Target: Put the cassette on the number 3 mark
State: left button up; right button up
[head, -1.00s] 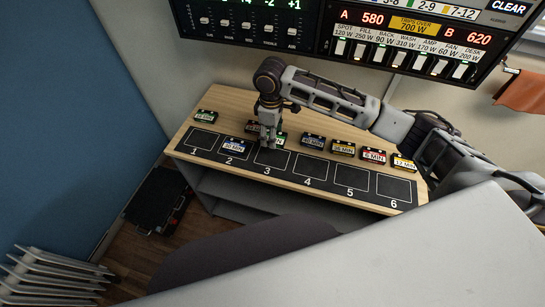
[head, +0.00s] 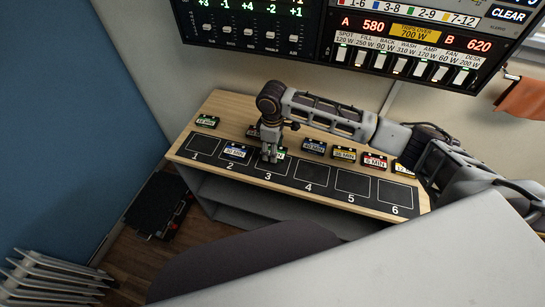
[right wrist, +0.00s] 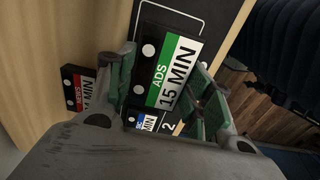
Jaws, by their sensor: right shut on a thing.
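My right gripper (head: 270,158) is shut on a green, white and black cassette, labelled ADS 15 MIN in the right wrist view (right wrist: 168,72). In the head view the gripper mostly hides this cassette; a bit of green shows beside the fingers. The gripper is over the back part of the number 3 mark (head: 267,175), a white-outlined square on the black strip. I cannot tell whether the cassette touches the strip. My left gripper is not in view.
A blue cassette (head: 235,152) lies on mark 2. Marks 1, 4, 5 and 6 are bare. Behind the strip stand a green cassette (head: 207,121), a red NEWS cassette (right wrist: 78,88) and several others toward the right. A switch panel (head: 400,60) hangs above the table.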

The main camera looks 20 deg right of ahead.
jog(key=shift+f, duration=2.5)
jog(key=shift+f, duration=0.1)
jog(key=o, duration=1)
jog(key=shift+o, duration=0.2)
notch_tip(320, 180, up, 12)
jog(key=shift+r, duration=0.15)
